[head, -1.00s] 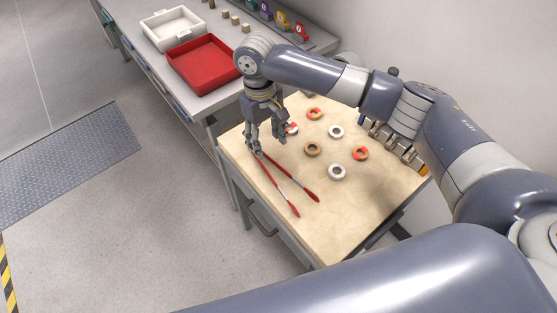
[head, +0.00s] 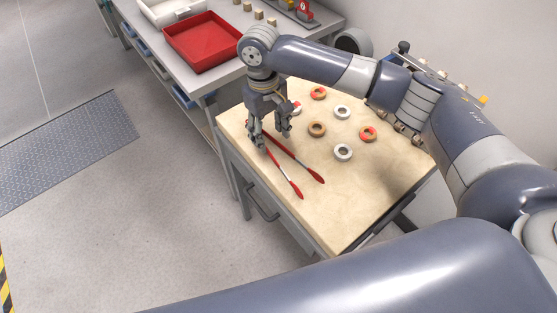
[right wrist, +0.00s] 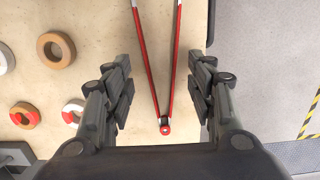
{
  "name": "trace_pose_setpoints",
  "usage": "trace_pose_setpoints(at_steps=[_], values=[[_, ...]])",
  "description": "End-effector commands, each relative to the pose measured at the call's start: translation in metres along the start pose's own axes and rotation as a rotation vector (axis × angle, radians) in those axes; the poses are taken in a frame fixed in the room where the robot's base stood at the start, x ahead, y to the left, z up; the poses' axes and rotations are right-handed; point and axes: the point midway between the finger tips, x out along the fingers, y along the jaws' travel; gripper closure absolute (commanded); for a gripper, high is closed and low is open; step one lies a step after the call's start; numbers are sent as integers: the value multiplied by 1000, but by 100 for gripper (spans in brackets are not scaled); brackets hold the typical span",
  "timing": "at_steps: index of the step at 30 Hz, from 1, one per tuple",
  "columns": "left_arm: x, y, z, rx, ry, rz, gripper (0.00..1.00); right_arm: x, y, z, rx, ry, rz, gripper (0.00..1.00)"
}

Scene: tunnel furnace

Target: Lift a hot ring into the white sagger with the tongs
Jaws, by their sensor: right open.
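The tongs (head: 287,165), with slim red arms, lie on the wooden worktop (head: 300,220). Their joined end shows in the right wrist view (right wrist: 165,126). My right gripper (head: 274,143) is open above that end; in the right wrist view its fingers stand apart on both sides of the tongs. Several rings lie right of the tongs: a tan-and-red ring (head: 368,133), another (head: 318,93), a plain tan ring (head: 317,129) and white rings (head: 343,152). One white-and-red ring (right wrist: 73,110) is partly hidden by the gripper in the head view. The white sagger (head: 165,12) stands on the grey bench, cut by the frame. My left gripper is out of view.
A red tray (head: 203,42) stands beside the white sagger on the grey bench (head: 210,82). Small tan blocks (head: 259,15) sit behind it. A wall is at the right. The worktop's front is bare.

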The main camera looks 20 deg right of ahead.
Motion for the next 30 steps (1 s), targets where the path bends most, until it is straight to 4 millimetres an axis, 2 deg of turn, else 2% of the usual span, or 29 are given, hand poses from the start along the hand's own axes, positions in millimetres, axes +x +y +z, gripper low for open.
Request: trace_pose_setpoints(at_steps=[1, 7, 18, 22, 30], values=[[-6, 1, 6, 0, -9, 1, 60, 6, -1, 2, 0, -7, -2, 49], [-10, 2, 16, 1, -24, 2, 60, 28, -1, 1, 1, -5, -2, 49], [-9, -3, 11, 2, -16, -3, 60, 34, -1, 0, 0, -3, -1, 49], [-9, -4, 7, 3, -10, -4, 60, 34, -1, 0, 0, -3, -1, 78], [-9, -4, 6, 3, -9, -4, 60, 33, -1, 0, 0, -3, -1, 78]])
